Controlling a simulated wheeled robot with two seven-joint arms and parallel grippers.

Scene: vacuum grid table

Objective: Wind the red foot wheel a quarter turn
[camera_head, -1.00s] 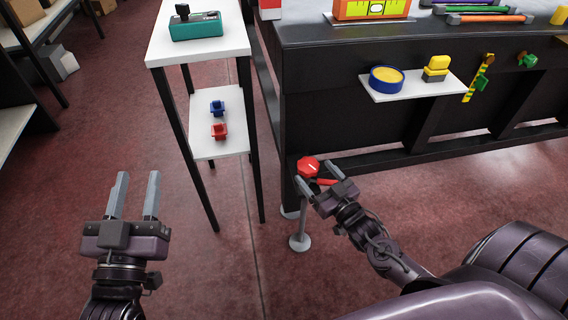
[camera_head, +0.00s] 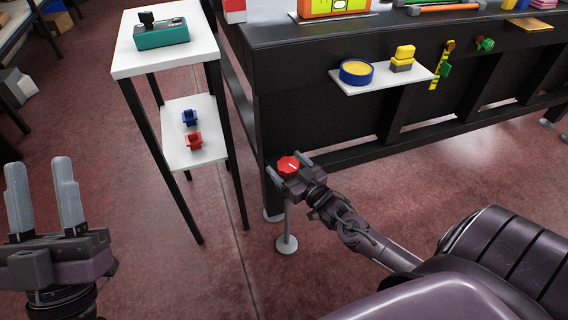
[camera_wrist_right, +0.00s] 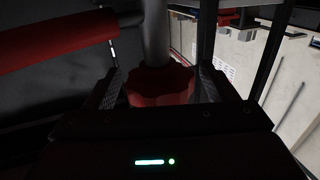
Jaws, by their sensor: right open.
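The red foot wheel (camera_head: 288,166) sits on top of a grey post with a round foot, at the near left leg of the black table; a pale mark shows on its top. My right gripper (camera_head: 291,164) is at the wheel, its fingers open on either side of it. In the right wrist view the wheel (camera_wrist_right: 160,84) lies between the two fingers (camera_wrist_right: 162,88); contact cannot be told. My left gripper (camera_head: 42,190) is open and empty at the far left, well away from the wheel.
A white side stand (camera_head: 190,50) with a teal device (camera_head: 161,37) stands left of the table (camera_head: 300,110); its lower shelf holds a blue and a red part. A small white shelf (camera_head: 385,85) juts from the table's front.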

